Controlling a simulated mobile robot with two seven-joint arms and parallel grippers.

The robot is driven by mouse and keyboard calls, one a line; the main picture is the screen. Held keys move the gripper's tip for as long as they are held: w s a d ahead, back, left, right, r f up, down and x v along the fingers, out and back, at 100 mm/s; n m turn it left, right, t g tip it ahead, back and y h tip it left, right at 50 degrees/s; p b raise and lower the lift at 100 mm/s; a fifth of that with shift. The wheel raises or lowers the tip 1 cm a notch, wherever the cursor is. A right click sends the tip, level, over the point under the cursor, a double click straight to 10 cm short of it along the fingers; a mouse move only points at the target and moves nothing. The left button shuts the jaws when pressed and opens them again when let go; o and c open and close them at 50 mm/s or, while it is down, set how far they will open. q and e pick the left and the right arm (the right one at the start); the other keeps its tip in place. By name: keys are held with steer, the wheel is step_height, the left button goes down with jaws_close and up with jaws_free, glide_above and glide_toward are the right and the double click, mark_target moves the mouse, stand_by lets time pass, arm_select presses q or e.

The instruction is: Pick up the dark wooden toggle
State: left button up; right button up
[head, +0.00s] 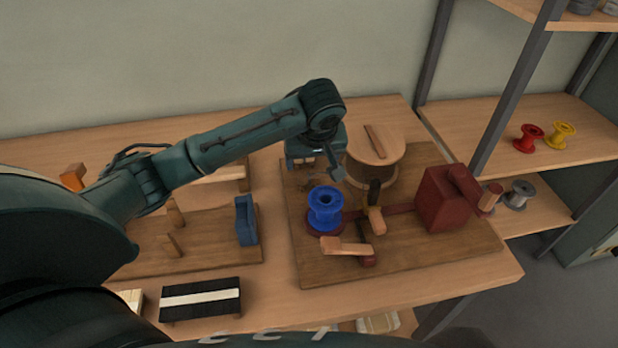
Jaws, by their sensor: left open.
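My left gripper (316,168) is open and points down over the brown board (440,258), just left of a round wooden drum (372,172). A brown wooden bar (376,141) lies across the drum's top, right of the gripper and apart from it. A small dark upright piece (374,192) stands in front of the drum. I cannot tell for sure which of these, if either, is the dark wooden toggle. The fingers hide part of the board beneath them. My right gripper is not in view.
A blue spool (325,210) stands in front of the gripper, close to wooden crank arms (346,246). A dark red block (447,199) is at the right. A blue block (245,220) stands on another board at left. Shelves hold a red spool (528,138) and others.

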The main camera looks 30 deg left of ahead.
mark_target(309, 176)
arm_select(q)
steer(key=x, duration=0.7)
steer(key=shift+w+f, duration=0.1)
steer(key=shift+f, duration=0.25)
steer(key=c, duration=1)
